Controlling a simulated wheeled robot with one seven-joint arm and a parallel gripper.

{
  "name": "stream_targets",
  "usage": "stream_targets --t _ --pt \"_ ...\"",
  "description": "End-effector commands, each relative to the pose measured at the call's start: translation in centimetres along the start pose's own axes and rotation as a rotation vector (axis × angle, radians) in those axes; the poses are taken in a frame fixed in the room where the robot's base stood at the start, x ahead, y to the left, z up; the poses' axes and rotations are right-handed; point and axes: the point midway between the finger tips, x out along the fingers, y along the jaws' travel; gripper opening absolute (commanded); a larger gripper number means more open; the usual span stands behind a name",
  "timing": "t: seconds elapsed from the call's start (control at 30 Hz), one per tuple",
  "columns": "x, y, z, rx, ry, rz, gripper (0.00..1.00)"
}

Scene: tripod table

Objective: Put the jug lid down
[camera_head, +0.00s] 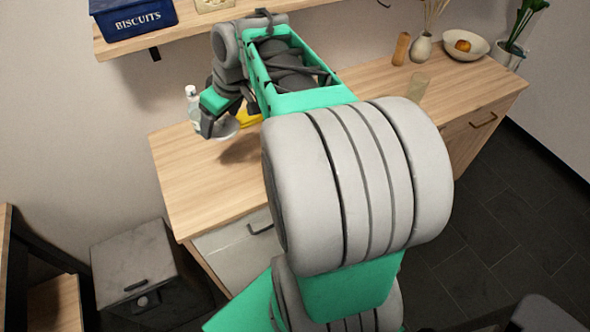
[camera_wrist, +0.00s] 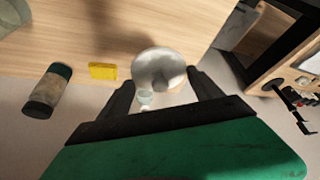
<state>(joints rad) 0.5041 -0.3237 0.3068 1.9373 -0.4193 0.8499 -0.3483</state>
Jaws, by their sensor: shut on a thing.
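The jug lid is a pale, round, shallow piece. In the wrist view the lid (camera_wrist: 160,66) shows just past the fingertips of my gripper (camera_wrist: 165,90), which is shut on it. In the head view the lid (camera_head: 226,130) shows partly below my gripper (camera_head: 222,122), over the left part of the wooden cabinet top (camera_head: 185,175). The fingers hide part of it. A dark shadow lies on the wood nearby; I cannot tell the exact gap between lid and surface. No jug can be made out for sure.
A clear bottle with a white cap (camera_head: 191,93) stands close left of my gripper. A yellow block (camera_wrist: 103,71) and a dark-capped cylinder (camera_wrist: 48,90) are near. A shelf with a blue biscuit tin (camera_head: 135,19) is above. The front left cabinet top is bare.

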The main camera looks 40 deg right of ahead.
Motion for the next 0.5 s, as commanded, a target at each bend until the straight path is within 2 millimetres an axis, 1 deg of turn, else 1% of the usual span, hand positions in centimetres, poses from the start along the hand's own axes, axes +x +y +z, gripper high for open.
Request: stream_targets --t 0.03,0.07,0.1,0.17,0.2,0.27,0.3,0.4,0.5 --pt "1.1 2.9 2.5 -0.016 -0.002 -0.010 0.37" --pt "1.1 4.3 3.6 -0.039 -0.002 -0.020 0.37" --pt "1.2 6.1 5.4 -0.072 -0.003 -0.037 0.37" --pt "1.0 8.6 8.2 -0.124 -0.002 -0.059 0.37" --pt "0.8 10.1 10.3 -0.157 -0.002 -0.073 0.37" --pt "0.3 12.1 13.6 -0.207 -0.002 -0.097 0.37" --pt "-0.1 13.1 15.8 -0.240 -0.002 -0.111 0.37" --pt "-1.1 14.9 20.4 -0.311 -0.002 -0.141 0.37" --pt "-2.0 15.6 23.5 -0.357 -0.002 -0.161 0.37"
